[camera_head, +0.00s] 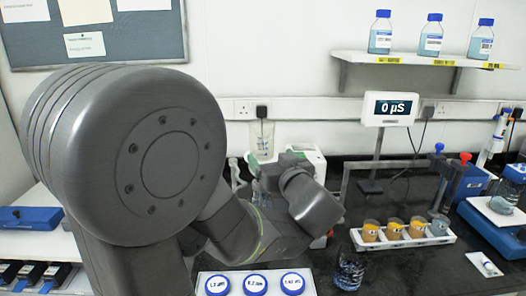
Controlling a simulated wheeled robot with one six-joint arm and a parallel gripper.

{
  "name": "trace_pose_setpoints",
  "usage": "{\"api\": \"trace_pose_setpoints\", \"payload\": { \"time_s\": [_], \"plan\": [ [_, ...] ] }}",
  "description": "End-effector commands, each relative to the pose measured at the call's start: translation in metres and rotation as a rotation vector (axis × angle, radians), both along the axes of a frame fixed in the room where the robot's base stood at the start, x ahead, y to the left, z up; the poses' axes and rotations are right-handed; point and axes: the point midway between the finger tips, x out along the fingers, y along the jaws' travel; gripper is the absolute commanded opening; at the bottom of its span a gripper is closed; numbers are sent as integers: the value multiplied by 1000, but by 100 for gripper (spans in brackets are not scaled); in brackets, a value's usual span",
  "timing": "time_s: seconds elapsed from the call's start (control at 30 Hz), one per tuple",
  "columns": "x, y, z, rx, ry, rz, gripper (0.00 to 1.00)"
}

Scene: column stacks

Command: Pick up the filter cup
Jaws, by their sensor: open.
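I cannot tell for sure which thing is the filter cup. A white tray (447,240) on the right of the dark bench holds a row of small cups. Several hold something orange, such as the leftmost orange cup (370,231); the cup at the right end (439,226) looks grey-blue. A dark bluish clear vessel (349,274) stands apart on the bench, left of and nearer than the tray. My arm fills the left and middle of the view, its wrist left of the tray. I cannot make out my gripper's fingers; they seem hidden behind my arm.
Blue-capped jars (292,283) stand at the front middle. A display reading 0 µS (390,109) stands behind the tray. A stand with red and blue knobs (453,185) and a blue device (493,228) are at the right. Bottles (431,36) sit on a wall shelf.

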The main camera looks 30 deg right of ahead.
Motion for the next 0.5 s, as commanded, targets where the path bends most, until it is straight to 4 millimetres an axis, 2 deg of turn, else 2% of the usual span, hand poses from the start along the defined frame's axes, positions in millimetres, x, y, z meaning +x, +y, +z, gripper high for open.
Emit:
{"api": "trace_pose_setpoints", "payload": {
  "time_s": [0.1,0.37,0.5],
  "plan": [
    [19,-3,0,1,1,4,84],
    [36,-7,0,1,0,1,84],
    [52,-12,3,1,1,3,84]
  ]
}}
